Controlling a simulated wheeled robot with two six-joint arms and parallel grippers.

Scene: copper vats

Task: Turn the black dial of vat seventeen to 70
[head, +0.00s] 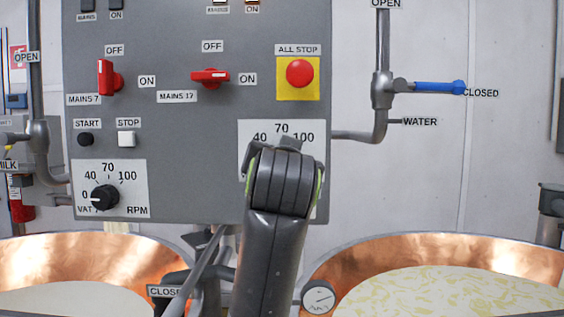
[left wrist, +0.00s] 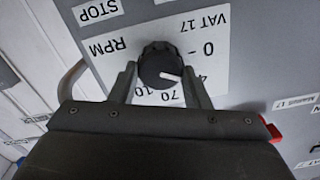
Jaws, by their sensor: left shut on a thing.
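The black dial of vat seventeen (left wrist: 158,62) sits on a white scale plate (left wrist: 120,62) marked VAT 17 and RPM, seen upside down in the left wrist view. My left gripper (left wrist: 160,76) is shut on the dial, one finger on each side. In the head view the plate's top (head: 282,128) shows 40, 70 and 100. My left wrist hides the dial and the fingers there. My right gripper is not in view.
The grey panel also bears the vat 7 dial (head: 105,197), red mains switches (head: 210,76), a red all-stop button (head: 299,73) and start and stop buttons. A blue-handled water valve (head: 440,87) is at right. Copper vats (head: 450,250) stand below.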

